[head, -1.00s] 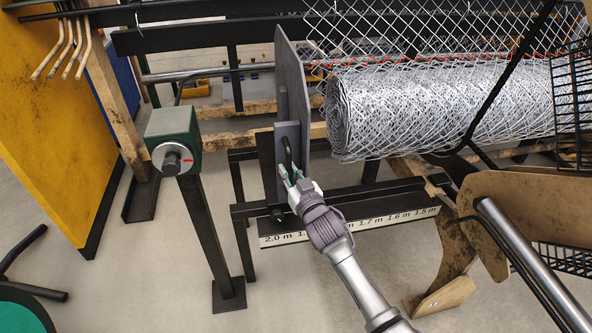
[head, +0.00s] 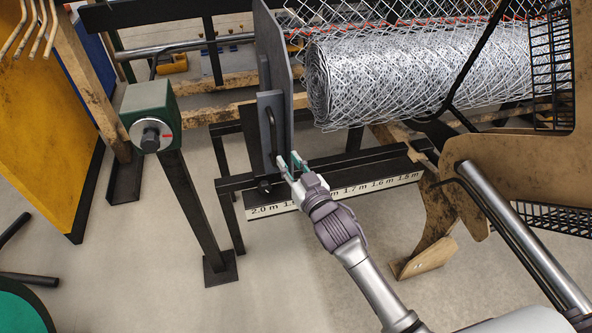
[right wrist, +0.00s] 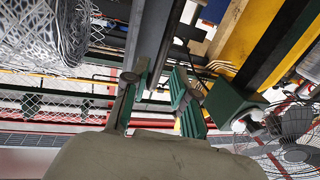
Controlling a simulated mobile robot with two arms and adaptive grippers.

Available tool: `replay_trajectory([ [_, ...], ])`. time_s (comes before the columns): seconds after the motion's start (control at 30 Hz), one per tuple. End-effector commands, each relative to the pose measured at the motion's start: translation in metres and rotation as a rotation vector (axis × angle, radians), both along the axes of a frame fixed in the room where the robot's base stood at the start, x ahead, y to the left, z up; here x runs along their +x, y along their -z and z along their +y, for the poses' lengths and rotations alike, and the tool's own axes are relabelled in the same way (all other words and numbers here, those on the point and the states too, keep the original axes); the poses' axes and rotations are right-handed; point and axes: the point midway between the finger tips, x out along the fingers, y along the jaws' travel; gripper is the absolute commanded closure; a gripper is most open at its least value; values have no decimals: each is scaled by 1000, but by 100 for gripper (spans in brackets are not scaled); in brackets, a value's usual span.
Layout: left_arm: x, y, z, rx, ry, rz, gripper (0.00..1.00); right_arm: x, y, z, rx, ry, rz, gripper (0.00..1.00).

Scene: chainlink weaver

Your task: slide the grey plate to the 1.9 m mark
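The grey plate (head: 275,50) stands upright across the machine, left of the mesh roll, with a smaller grey block and a dark bar handle (head: 270,132) on its near face. A printed scale (head: 350,195) lies below; its 2.0 m label is just below the plate's foot, and the 1.9 m label is mostly covered by my arm. My right gripper (head: 290,162) is open, its fingertips close to the handle's lower end. Contact is unclear. The right wrist view shows its green fingers (right wrist: 155,100) apart, with the grey plate (right wrist: 153,35) beyond. My left gripper is out of view.
A wire mesh roll (head: 420,75) lies right of the plate. A green box with a dial (head: 150,118) stands on a post to the left. A yellow panel (head: 40,130) is farther left. A worn tan machine part (head: 520,130) fills the right side. Open floor lies in front.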

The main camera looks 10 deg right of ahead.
Motion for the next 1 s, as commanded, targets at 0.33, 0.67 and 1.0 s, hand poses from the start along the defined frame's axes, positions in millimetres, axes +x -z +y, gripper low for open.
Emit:
replay_trajectory([
  [0.33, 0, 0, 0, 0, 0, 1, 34, -33, 0, -8, 0, 1, 1, 73],
  [0.67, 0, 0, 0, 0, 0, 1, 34, -33, 0, -8, 0, 1, 1, 73],
  [1.0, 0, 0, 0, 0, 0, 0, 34, -62, 45, -27, -41, 64, 199, 73],
])
